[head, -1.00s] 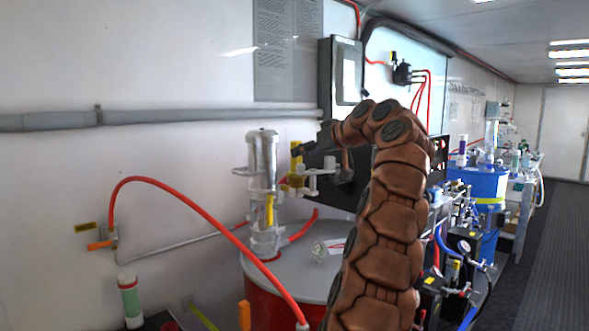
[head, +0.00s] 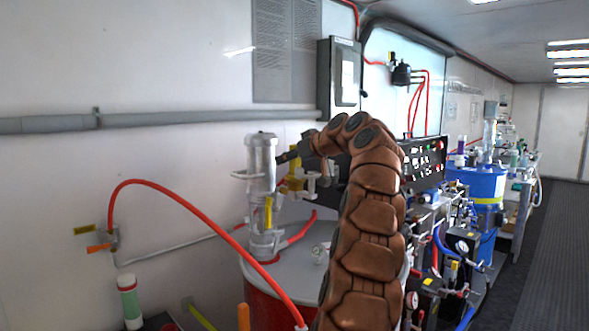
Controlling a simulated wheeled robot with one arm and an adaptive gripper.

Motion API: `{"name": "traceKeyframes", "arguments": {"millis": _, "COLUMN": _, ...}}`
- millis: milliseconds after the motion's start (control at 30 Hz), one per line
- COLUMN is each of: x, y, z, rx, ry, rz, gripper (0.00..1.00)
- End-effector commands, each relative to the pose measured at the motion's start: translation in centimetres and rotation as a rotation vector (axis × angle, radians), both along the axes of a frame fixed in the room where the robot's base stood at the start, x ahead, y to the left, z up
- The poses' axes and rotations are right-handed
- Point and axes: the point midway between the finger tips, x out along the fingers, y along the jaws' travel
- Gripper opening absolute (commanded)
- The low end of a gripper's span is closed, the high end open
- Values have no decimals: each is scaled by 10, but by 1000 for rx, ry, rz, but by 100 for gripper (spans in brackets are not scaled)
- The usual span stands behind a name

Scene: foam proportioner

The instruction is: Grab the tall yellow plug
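An upright yellow part (head: 296,168) that looks like the tall yellow plug stands behind the silver pump cylinder (head: 261,165), on the grey pump fittings above the drum. My gripper (head: 281,159) is a small dark shape at the end of my brown segmented arm. It points left, overlapping the yellow part in the picture and close to the cylinder's right side. Its fingers are too small to show whether they are open or whether they touch anything. A second yellow strip (head: 268,211) shows lower on the pump.
The pump stands on a red drum with a grey lid (head: 280,276). A red hose (head: 190,194) arches from the wall to the front. A control panel (head: 423,160) and a blue drum (head: 480,184) are to the right. Open floor (head: 545,250) lies at far right.

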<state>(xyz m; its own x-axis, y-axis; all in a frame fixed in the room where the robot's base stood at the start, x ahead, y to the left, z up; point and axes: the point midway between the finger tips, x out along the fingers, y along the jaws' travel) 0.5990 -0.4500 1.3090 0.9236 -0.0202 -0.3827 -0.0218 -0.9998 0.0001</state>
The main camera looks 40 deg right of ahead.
Motion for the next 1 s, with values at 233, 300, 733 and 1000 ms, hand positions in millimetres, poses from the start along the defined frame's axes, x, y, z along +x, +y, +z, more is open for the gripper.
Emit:
{"name": "traceKeyframes", "arguments": {"millis": 233, "x": 0, "y": 0, "z": 0, "rx": 0, "ry": 0, "rz": 0, "gripper": 15}}
{"name": "traceKeyframes", "arguments": {"millis": 300, "x": 0, "y": 0, "z": 0, "rx": 0, "ry": 0, "rz": 0, "gripper": 7}}
{"name": "traceKeyframes", "arguments": {"millis": 733, "x": 0, "y": 0, "z": 1, "rx": 0, "ry": 0, "rz": 0, "gripper": 0}}
{"name": "traceKeyframes", "arguments": {"millis": 1000, "x": 0, "y": 0, "z": 12, "rx": -1, "ry": -2, "rz": 1, "gripper": 0}}
